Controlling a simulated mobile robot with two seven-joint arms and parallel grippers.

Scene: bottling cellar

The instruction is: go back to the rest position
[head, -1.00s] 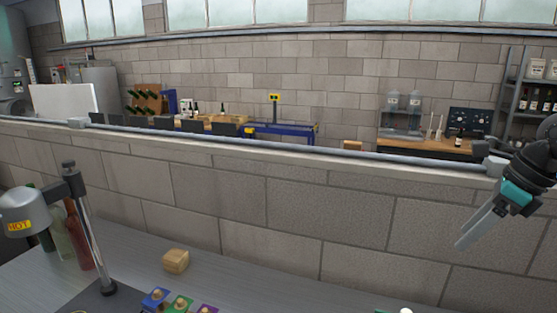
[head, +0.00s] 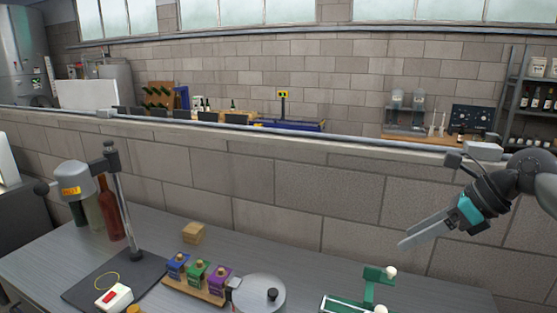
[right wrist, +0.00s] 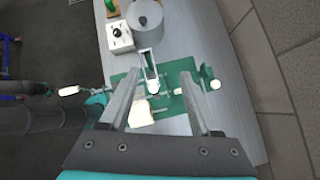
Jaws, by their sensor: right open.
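My right gripper (head: 404,242) is in the right part of the head view, its arm coming in from the right edge. Its two grey fingers point left and slightly down, apart and with nothing between them. In the right wrist view the fingers (right wrist: 160,74) are spread, with a green fixture (right wrist: 175,106) seen beyond them. The gripper appears raised above the bench, clear of the fixture. No left gripper shows in the head view. A dark arm with a teal part (right wrist: 97,101) at the left of the wrist view may be my left one; its jaws are unclear.
A block wall (head: 280,190) stands behind.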

